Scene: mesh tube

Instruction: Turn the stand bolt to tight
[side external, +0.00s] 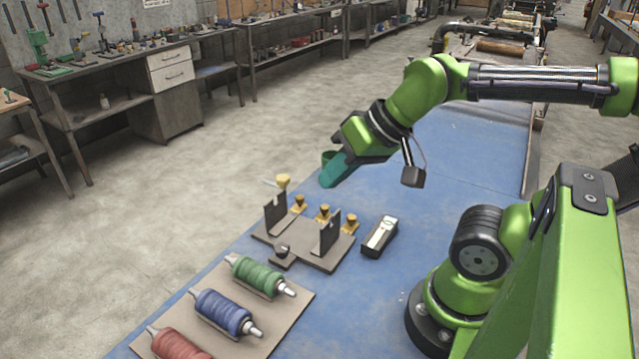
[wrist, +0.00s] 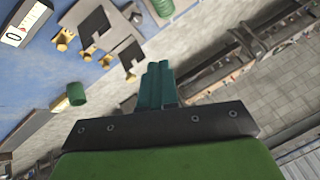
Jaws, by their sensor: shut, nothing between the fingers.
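The stand (side external: 318,257) is a grey base on the blue bench with two dark notched upright plates (side external: 276,212). Brass knobs (side external: 323,213) stand along its far side. A dark round knob (side external: 282,251) sits on a tab at its near side. A yellowish knob (side external: 283,181) shows at its far left end. I cannot tell which of these is the stand bolt. My gripper (side external: 326,182) has teal fingers, shut and empty, beyond the stand and apart from it. In the wrist view, the closed fingertips (wrist: 158,66) show below the stand's plates (wrist: 95,23).
A dark box with a light face (side external: 380,236) lies right of the stand. A board (side external: 300,300) holds green, blue and red spools in front. The bench beyond is mostly clear.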

